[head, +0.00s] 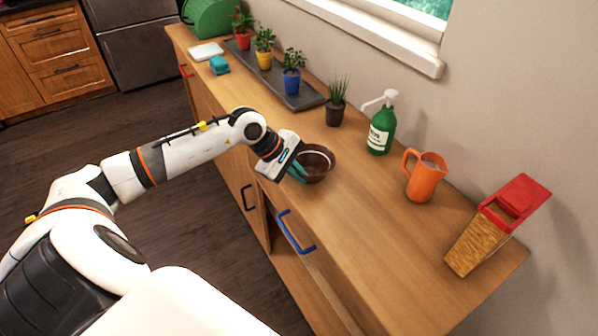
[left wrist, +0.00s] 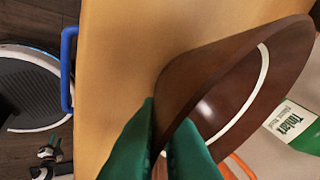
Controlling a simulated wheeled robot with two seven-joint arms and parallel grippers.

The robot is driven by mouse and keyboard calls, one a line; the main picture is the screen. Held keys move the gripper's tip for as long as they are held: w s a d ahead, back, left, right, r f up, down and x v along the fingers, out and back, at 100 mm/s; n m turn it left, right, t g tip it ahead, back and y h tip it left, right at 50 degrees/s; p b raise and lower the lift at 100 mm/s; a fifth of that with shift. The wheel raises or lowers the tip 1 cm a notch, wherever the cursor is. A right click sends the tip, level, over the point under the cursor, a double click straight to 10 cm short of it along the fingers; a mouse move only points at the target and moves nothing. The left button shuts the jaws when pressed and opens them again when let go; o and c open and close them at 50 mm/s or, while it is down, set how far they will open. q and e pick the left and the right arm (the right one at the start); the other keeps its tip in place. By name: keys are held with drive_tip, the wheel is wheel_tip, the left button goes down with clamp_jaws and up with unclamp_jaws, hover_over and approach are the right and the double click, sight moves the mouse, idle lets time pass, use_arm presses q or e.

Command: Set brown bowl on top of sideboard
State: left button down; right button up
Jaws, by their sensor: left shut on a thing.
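The brown bowl (head: 318,164) has a pale ring inside and is at the front edge of the sideboard top (head: 385,235) in the head view. My left gripper (head: 298,171), with green fingertips, is shut on the bowl's near rim. In the left wrist view the bowl (left wrist: 265,85) fills the right side, with the green fingers (left wrist: 170,140) pinching its wall. The bowl is over or on the wooden top; I cannot tell whether its base touches. My right gripper is not in view.
A green soap bottle (head: 381,128), orange jug (head: 425,178) and red-lidded container (head: 497,225) stand along the wall side. A small potted plant (head: 337,105) and a dark tray (head: 300,98) with plants are further back. A blue handle (head: 294,232) sticks out at the front.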

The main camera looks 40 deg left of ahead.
use_arm(q)
drive_tip(key=c, duration=1.6)
unclamp_jaws()
drive_tip(key=shift+b+v, duration=1.75)
drive_tip(key=shift+v, duration=4.25)
